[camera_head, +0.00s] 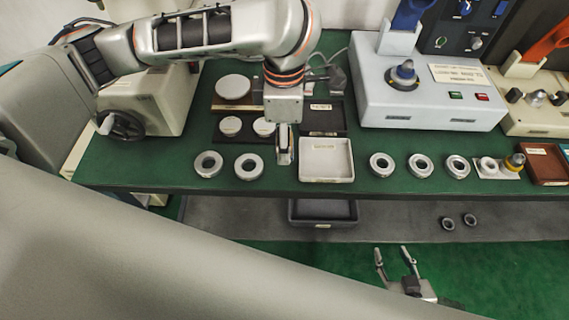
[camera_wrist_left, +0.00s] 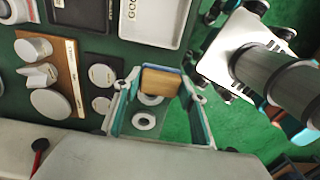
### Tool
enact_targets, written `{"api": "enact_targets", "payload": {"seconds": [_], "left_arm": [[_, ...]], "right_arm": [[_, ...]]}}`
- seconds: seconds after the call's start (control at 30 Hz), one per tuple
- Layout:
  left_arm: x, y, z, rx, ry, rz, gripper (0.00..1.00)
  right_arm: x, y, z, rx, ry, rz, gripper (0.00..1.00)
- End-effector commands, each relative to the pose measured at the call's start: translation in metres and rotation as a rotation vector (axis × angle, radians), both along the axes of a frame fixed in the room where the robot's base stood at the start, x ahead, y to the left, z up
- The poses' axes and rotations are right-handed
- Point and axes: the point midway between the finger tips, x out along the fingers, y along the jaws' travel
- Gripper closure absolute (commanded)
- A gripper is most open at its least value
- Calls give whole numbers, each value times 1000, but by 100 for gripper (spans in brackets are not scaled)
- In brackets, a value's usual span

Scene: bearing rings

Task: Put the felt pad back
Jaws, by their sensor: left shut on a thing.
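The tan felt pad (camera_wrist_left: 161,82) shows in the left wrist view as a small block between the fingers of my left gripper (camera_wrist_left: 158,108). In the head view my left gripper (camera_head: 285,158) points down, just left of the white tray and right of the two-disc holder; the pad is hard to make out there. My left gripper is shut on the pad. My right gripper (camera_head: 394,256) is open and empty, low in front of the bench over the green floor.
A white tray (camera_head: 326,174), a black tray (camera_head: 342,127) and a dark holder (camera_head: 220,125) with two pale discs surround the left gripper. Steel rings (camera_head: 208,164) line the bench's front edge on both sides. A grey machine box (camera_head: 440,118) stands behind right. A dark bin (camera_head: 323,217) sits below.

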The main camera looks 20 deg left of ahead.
Motion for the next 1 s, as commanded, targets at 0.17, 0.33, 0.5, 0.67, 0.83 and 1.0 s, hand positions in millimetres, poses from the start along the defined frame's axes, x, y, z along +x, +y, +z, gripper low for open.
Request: {"api": "enact_targets", "payload": {"seconds": [0.17,0.33,0.5,0.67,0.83,1.0], "left_arm": [[-1,0,-38,-2,6,1,79],[0,-1,-49,-2,0,1,79],[-1,0,-64,-2,3,1,79],[-1,0,-86,-1,5,0,79],[1,0,-87,0,-2,1,79],[1,0,-88,-1,-1,1,79]], "right_arm": [[-5,0,-17,-1,16,0,60],[-6,0,-20,-2,17,0,60],[-6,0,-22,-1,15,1,60],[-5,0,-26,-4,13,2,60],[-4,-1,-24,-9,12,2,60],[-4,-1,-24,-9,11,1,60]]}}
